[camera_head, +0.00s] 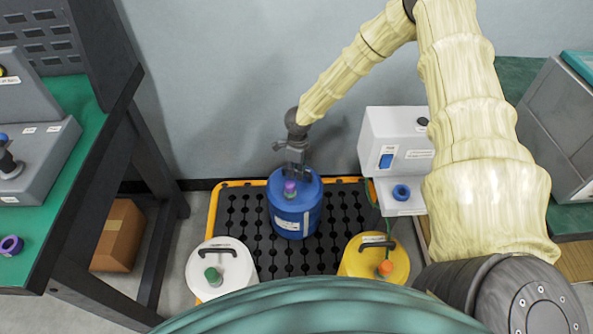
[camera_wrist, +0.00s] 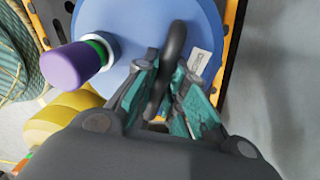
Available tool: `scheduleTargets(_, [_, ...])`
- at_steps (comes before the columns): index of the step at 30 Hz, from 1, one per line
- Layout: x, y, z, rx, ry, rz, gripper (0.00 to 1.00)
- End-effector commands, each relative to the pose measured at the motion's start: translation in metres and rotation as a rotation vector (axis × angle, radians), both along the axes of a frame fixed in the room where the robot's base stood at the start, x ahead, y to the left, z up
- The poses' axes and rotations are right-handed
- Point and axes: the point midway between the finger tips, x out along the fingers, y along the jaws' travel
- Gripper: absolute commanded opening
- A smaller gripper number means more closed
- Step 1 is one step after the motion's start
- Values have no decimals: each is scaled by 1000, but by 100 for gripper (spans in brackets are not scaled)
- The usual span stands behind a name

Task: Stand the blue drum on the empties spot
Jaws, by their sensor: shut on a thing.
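The blue drum (camera_head: 295,214) is upright over the black grated pallet with an orange rim (camera_head: 214,208), toward its back middle. It has a purple cap and a white label. I cannot tell whether its base touches the grate. My gripper (camera_head: 296,168) is above the drum and shut on its dark handle. In the wrist view, the fingers (camera_wrist: 165,95) close around the handle over the blue drum top (camera_wrist: 125,25), with the purple cap to the left. No marking for the empties spot can be made out.
A white drum (camera_head: 221,266) with a green cap stands front left, and a yellow drum (camera_head: 372,262) with an orange cap front right. A white device (camera_head: 392,150) stands right of the blue drum. A green-topped bench (camera_head: 75,170) and a cardboard box (camera_head: 119,236) are left.

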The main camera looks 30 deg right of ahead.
Motion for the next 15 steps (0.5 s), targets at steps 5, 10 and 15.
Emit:
scheduleTargets(5, [1, 0, -2, 1, -1, 0, 0])
scheduleTargets(10, [1, 0, -4, 0, -1, 0, 0])
scheduleTargets(15, [1, 0, -6, 0, -1, 0, 0])
